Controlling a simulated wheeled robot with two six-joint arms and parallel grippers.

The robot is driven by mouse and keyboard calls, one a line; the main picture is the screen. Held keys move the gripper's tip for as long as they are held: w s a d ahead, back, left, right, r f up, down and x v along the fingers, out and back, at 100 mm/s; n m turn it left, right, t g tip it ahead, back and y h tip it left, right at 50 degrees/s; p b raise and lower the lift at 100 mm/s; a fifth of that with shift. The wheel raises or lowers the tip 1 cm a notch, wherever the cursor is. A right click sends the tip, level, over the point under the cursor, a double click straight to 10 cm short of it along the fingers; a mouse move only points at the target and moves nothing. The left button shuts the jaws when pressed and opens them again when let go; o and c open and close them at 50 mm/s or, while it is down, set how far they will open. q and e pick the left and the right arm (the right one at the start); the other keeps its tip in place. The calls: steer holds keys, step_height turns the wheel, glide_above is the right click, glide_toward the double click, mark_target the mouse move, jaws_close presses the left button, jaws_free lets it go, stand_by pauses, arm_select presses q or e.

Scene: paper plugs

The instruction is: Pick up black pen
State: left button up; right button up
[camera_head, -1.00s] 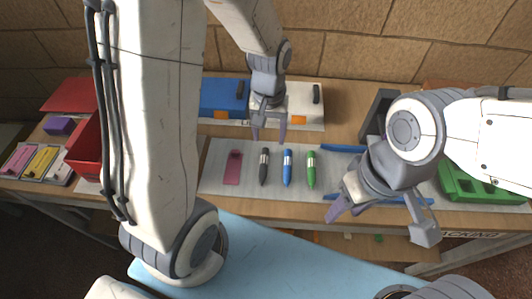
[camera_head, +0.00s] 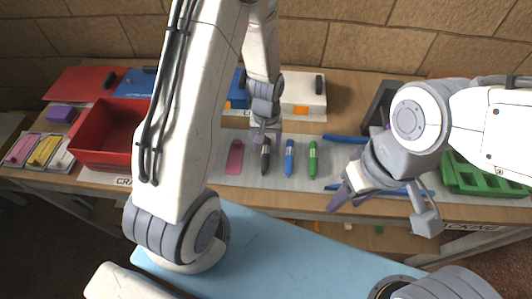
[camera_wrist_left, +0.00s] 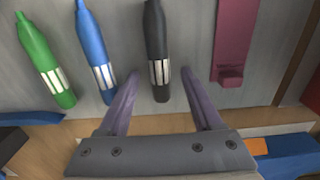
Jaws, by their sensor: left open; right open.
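The black pen (camera_head: 266,158) lies on the grey mat (camera_head: 330,180), between a pink-red item (camera_head: 234,157) and a blue pen (camera_head: 289,158). In the left wrist view the black pen (camera_wrist_left: 156,45) has a silver band near its lower end. My left gripper (camera_head: 266,140) is open over the black pen's far end. In its wrist view its fingers (camera_wrist_left: 158,90) stand on either side of the pen end, with gaps to both sides. Whether they are down at pen height I cannot tell. My right gripper (camera_head: 382,215) is open and empty at the right, near the table's front edge.
A green pen (camera_head: 312,159) lies right of the blue one. Blue and white boxes (camera_head: 303,92) stand behind the mat. A green tray (camera_head: 482,180) is at the right.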

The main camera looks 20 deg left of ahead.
arm_select(q)
jaws_close()
steer(key=shift+r, duration=0.15)
